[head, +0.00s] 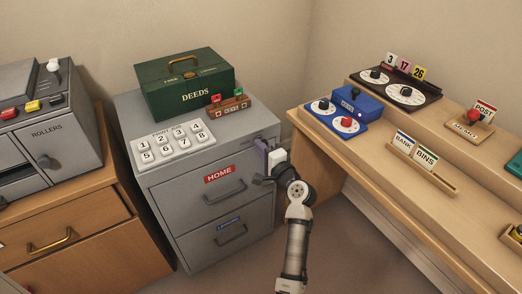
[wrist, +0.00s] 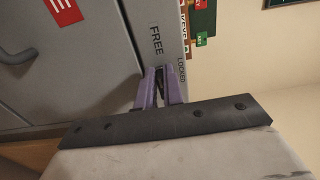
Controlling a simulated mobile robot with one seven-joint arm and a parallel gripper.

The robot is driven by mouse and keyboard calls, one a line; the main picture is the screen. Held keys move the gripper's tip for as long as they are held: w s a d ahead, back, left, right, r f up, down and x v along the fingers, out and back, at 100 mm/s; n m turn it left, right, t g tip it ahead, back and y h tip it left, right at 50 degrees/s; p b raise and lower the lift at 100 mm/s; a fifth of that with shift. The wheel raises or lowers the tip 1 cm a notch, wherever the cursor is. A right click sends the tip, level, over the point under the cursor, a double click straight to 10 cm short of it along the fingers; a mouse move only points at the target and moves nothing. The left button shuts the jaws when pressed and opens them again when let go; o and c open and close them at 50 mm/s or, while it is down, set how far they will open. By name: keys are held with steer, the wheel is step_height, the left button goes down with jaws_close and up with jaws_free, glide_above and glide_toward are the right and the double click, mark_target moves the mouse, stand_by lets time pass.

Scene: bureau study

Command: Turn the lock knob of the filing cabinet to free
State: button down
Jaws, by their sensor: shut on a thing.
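The grey filing cabinet (head: 188,206) stands in the middle of the head view, and part of its front (wrist: 85,65) fills the left of the wrist view. My gripper (head: 259,143) is at the cabinet's upper right front corner. In the wrist view its purple fingers (wrist: 160,88) are closed on the small dark lock knob (wrist: 160,75). The knob is mostly hidden between the fingers, so its pointing direction cannot be read. The labels FREE (wrist: 155,40) and LOCKED (wrist: 182,70) show just beyond the fingertips.
A green DEEDS box (head: 185,85), a small rack (head: 228,106) and a numbered key panel (head: 174,144) sit on the cabinet. A wooden desk (head: 380,150) with a blue dial box (head: 350,106) stands right. A ROLLERS machine (head: 50,135) stands left.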

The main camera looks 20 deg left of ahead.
steer(key=shift+w+d, duration=0.15)
steer(key=shift+d, duration=0.1)
steer(key=c, duration=1.5)
jaws_free()
steer(key=shift+a, duration=0.1)
steer(key=b+v, duration=0.1)
steer(key=v, duration=1.3)
steer(key=shift+a, duration=0.1)
